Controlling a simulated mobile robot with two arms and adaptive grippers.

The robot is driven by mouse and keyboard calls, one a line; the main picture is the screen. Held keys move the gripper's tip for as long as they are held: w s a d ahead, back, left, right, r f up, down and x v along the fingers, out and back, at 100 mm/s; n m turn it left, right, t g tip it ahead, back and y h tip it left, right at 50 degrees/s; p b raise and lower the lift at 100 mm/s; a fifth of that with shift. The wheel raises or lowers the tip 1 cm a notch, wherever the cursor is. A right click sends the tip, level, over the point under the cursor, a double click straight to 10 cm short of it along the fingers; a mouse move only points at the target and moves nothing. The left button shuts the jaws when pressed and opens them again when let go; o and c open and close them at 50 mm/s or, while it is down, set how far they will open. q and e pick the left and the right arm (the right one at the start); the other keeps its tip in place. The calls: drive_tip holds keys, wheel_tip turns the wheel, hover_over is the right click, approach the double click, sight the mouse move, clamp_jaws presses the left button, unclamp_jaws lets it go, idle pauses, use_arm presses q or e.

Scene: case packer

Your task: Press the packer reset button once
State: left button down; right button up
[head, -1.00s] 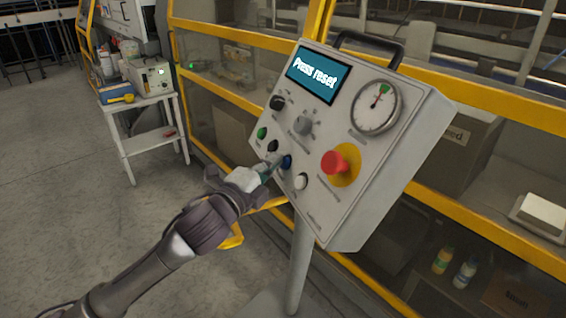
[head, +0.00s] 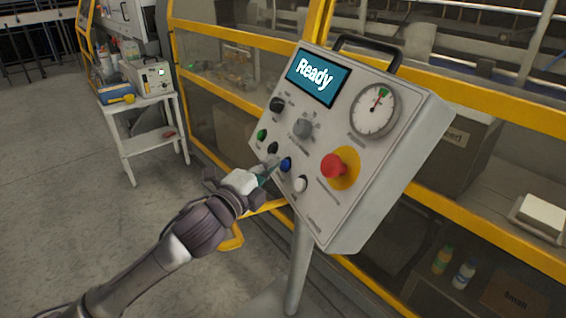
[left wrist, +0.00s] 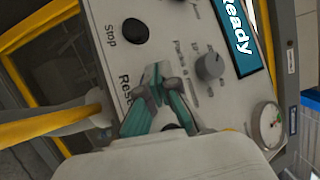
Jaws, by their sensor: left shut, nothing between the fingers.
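The grey control panel (head: 330,203) stands tilted on a post, and its screen (head: 317,77) reads "Ready". The blue button (head: 286,164) is on the lower left part of the panel face. My left gripper (head: 270,168) is shut and empty, its tips close to the left of the blue button. A small gap seems to show between them. In the left wrist view the shut fingertips (left wrist: 158,76) are in front of the panel and cover the area by the "Reset" label (left wrist: 125,88); the button there is hidden. My right gripper is not in view.
A red emergency stop (head: 334,166) on a yellow disc, a white button (head: 301,184), a black button (head: 273,148), a green button (head: 262,134) and knobs share the panel. Yellow-framed machine guarding (head: 235,98) stands behind. A white side table (head: 150,101) is at left; open floor lies between.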

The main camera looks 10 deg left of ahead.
use_arm(q)
drive_tip(key=shift+s+a+r, duration=0.15)
drive_tip(key=shift+a, duration=0.05)
drive_tip(key=a, duration=0.1)
drive_tip(key=s+a+r+p, duration=0.2)
drive_tip(key=shift+s+a+r, duration=0.25)
idle(0.3)
idle(0.6)
